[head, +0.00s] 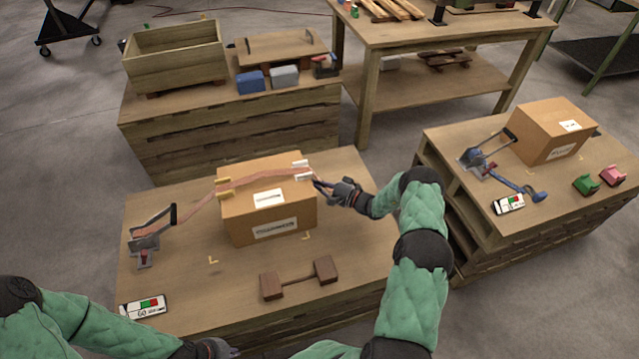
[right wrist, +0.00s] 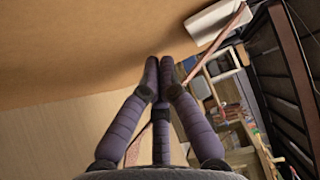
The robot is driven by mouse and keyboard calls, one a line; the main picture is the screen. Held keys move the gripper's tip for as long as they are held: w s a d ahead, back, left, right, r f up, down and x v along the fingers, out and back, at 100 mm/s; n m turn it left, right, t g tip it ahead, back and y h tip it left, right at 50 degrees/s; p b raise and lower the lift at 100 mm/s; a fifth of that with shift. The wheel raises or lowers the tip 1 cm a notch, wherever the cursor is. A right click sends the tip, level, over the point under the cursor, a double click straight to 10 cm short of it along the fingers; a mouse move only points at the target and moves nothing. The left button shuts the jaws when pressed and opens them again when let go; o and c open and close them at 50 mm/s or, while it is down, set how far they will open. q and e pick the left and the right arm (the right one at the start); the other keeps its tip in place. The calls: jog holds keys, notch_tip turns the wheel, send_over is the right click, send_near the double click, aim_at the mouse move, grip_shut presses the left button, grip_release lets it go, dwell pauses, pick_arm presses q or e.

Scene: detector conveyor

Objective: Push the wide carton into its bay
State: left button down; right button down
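A wide brown carton (head: 290,215) stands upright on the front table. A pinkish strap (head: 262,180) runs over its top, with white corner pieces (head: 301,168) at the right end. Yellow corner marks (head: 212,260) lie on the tabletop in front of the carton; no walled bay shows. My right gripper (head: 321,187) is at the carton's upper right side, by the strap. In the right wrist view its fingertips (right wrist: 160,68) are together, near the carton wall (right wrist: 70,50). The strap passes behind the fingers; I cannot tell contact. My left gripper (head: 212,349) is partly cut off at the bottom edge.
A strap tensioner (head: 146,240) stands left of the carton. A brown block piece (head: 300,278) and a labelled device (head: 144,306) lie in front. Another carton (head: 553,130) stands on the right bench with a second tensioner (head: 480,160). A wooden crate (head: 176,55) sits behind.

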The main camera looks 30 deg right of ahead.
jog(key=w+a, duration=0.1)
jog(key=a, duration=0.5)
jog(key=shift+w+a+p, duration=0.2)
jog(key=shift+a+p, duration=0.05)
jog(key=shift+p, duration=0.05)
jog(key=shift+d, duration=0.1)
jog(key=w+d+p+v, duration=0.1)
jog(key=d+v, duration=0.1)
jog(key=v, duration=1)
jog(key=shift+d, duration=0.4)
jog(key=shift+s, duration=0.1)
